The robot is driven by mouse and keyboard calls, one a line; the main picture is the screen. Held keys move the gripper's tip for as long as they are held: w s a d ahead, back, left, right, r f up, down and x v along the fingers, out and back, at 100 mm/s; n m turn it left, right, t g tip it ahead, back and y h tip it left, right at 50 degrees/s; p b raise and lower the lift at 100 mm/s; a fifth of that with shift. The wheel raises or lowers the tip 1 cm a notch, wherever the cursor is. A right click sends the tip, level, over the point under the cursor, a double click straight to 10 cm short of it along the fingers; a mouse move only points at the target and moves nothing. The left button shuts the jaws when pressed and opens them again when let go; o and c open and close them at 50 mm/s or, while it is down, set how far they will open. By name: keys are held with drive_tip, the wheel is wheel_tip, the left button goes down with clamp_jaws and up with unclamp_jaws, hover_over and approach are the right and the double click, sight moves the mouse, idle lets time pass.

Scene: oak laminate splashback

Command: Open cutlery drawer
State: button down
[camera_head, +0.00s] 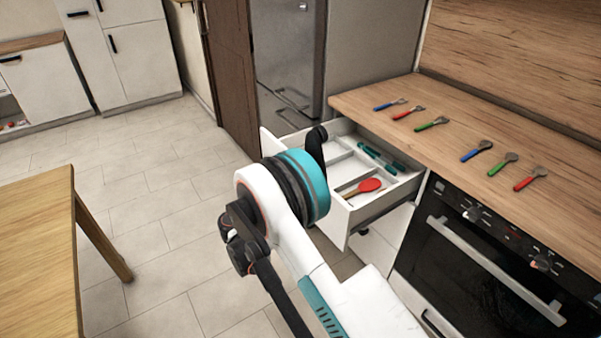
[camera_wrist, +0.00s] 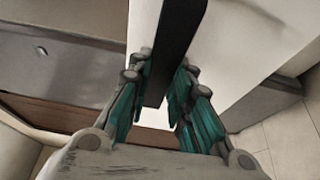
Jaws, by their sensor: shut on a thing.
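The cutlery drawer (camera_head: 376,208) is pulled well out from under the oak counter, in the middle of the head view. Its white inside has dividers and holds a red-headed spoon (camera_head: 368,186) and teal-handled utensils (camera_head: 383,158). My arm covers much of its front and handle in the head view. In the wrist view, a black bar handle (camera_wrist: 178,45) runs between the teal finger pads of my gripper (camera_wrist: 167,85), beside the white drawer front (camera_wrist: 240,50). My gripper is shut on this handle.
The counter (camera_head: 450,140) carries several spoons and forks with coloured handles. A black oven (camera_head: 480,270) stands right of the drawer. A wooden table (camera_head: 35,240) is at the left. Tiled floor (camera_head: 150,190) is free between table and drawer.

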drive_tip(key=shift+s+a, duration=1)
drive_tip(key=shift+a, duration=0.3)
drive_tip(key=c, duration=1.4)
unclamp_jaws()
drive_tip(key=shift+c, duration=0.2)
drive_tip(key=v, duration=1.2)
